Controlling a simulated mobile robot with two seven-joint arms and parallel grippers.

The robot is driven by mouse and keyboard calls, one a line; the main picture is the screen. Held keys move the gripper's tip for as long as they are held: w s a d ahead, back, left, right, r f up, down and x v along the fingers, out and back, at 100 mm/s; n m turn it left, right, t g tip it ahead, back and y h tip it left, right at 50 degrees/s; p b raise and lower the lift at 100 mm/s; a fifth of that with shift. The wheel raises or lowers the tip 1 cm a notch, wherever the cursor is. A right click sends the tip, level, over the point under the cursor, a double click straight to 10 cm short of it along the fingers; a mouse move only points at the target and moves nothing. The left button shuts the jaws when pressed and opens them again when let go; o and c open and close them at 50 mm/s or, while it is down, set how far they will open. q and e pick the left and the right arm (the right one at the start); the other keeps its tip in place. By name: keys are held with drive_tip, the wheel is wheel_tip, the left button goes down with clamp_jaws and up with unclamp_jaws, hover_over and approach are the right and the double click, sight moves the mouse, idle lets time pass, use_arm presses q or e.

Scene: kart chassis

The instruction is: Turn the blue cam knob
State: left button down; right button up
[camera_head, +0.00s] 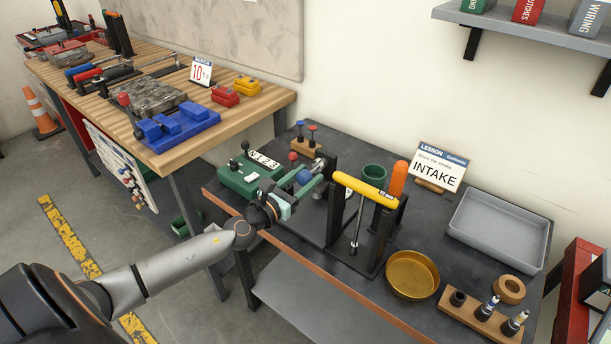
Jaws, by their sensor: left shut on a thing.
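My right gripper is not in view.
A stand with a yellow-handled tool (365,189) and an orange-handled tool (398,179) stands close right of my gripper. A green cup (374,172), brass bowl (412,275) and grey tray (499,229) are farther right. A wooden workbench (255,98) stands at the left.

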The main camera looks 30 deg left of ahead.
use_arm(q)
drive_tip(key=shift+m, duration=0.6)
drive_tip(key=shift+c, duration=1.7)
unclamp_jaws()
drive_tip(key=s+a+b, duration=0.1)
drive_tip(key=s+b, duration=0.1)
drive_tip(key=s, duration=1)
drive_tip(key=shift+s, duration=0.2)
